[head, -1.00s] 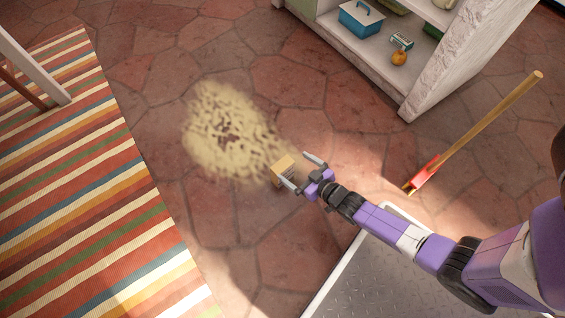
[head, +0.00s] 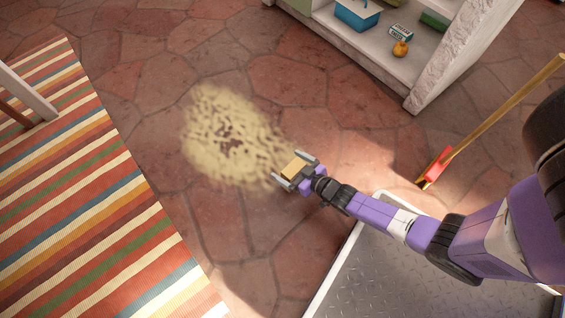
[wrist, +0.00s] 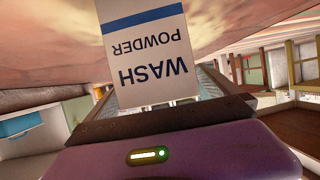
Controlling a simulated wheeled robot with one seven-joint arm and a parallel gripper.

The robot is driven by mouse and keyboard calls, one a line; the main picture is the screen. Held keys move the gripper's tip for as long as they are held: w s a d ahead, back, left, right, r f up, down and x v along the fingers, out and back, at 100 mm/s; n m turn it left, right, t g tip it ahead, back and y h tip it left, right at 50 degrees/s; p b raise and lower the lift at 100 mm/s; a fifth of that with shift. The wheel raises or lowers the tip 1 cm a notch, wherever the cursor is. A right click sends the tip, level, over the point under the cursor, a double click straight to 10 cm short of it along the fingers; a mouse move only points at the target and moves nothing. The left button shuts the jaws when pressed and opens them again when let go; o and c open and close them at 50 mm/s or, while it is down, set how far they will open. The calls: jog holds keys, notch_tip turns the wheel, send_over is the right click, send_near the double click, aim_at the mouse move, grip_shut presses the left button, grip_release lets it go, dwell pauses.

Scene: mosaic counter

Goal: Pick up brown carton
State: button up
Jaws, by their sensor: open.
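The brown carton (head: 294,168) is a small tan box at the lower right edge of a pale spill on the floor. In the wrist view a carton (wrist: 150,50) fills the upper middle, its pale face upside down, with a blue band and the words WASH POWDER; it appears to be the same box. My gripper (head: 290,167) is open, with one finger on each side of the carton. Whether the fingers touch it I cannot tell. The carton's lower part is hidden in the wrist view.
A pale yellow powdery spill (head: 225,135) spreads on the stone floor left of the carton. A striped rug (head: 90,200) lies at left. A white shelf unit (head: 425,85) stands at upper right, and a red-headed broom (head: 437,165) is at right.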

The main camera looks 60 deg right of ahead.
jog(key=shift+w+d+f, duration=0.1)
jog(key=shift+w+f, duration=0.15)
jog(key=shift+w, duration=0.1)
jog(key=shift+c, duration=0.4)
jog(key=shift+w, duration=0.1)
jog(key=c, duration=1.7)
jog(key=shift+r, duration=0.1)
jog(key=shift+c, duration=0.2)
